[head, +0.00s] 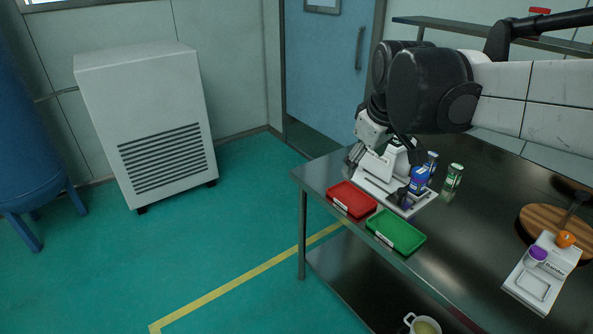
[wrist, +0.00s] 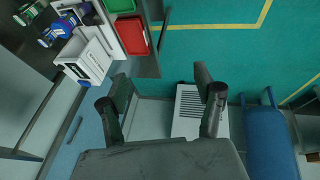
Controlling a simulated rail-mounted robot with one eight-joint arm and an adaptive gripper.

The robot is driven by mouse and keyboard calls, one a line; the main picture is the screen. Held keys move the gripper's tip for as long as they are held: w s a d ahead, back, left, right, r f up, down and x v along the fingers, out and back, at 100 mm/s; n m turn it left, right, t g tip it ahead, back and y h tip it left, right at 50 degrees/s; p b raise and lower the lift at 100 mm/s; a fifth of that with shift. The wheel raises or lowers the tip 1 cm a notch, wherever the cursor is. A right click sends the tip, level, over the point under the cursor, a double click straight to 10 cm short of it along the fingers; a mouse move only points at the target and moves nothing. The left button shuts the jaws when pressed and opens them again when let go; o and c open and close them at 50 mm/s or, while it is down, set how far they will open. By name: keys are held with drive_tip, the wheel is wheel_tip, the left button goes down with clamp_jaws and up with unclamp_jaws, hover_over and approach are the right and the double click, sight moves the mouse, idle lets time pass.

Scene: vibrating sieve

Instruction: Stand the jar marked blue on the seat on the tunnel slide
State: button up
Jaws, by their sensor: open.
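A jar with a blue body (head: 419,180) stands at the right end of a white device (head: 372,186), which I take to be the tunnel slide. In the wrist view the blue jar (wrist: 62,27) shows at the upper left by the white device (wrist: 88,60). I cannot read its mark or tell whether it stands on the seat. A second blue jar (head: 432,160) stands just behind. My gripper (head: 353,156) is by the left end of the device, partly hidden by my arm. In the wrist view my gripper (wrist: 162,82) is open and empty, apart from the jars.
A red tray (head: 352,199) and a green tray (head: 396,232) lie at the table's front edge. A green jar (head: 454,176) stands right of the blue ones. A white stand (head: 528,287) and a round wooden board (head: 540,219) lie at the right. Bare tabletop (head: 470,220) lies between.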

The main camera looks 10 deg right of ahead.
drive_tip(key=s+a+f+m+t, duration=0.1)
drive_tip(key=s+a+f+m, duration=0.1)
drive_tip(key=s, duration=0.5)
drive_tip(key=s+a+f+m+t, duration=0.1)
drive_tip(key=s+a+f+m, duration=0.1)
drive_tip(key=s+a+f, duration=0.3)
drive_tip(key=shift+s+a+f+m+y, duration=0.15)
drive_tip(key=shift+s+a+m+y, duration=0.25)
drive_tip(key=shift+s+a, duration=0.5)
drive_tip(key=shift+s+d, duration=0.15)
drive_tip(key=shift+d, duration=0.05)
drive_tip(key=f+b, duration=0.2)
drive_tip(key=a+f+b, duration=0.1)
drive_tip(key=f+b, duration=0.2)
drive_tip(key=shift+a, duration=0.1)
drive_tip(key=shift+r, duration=0.1)
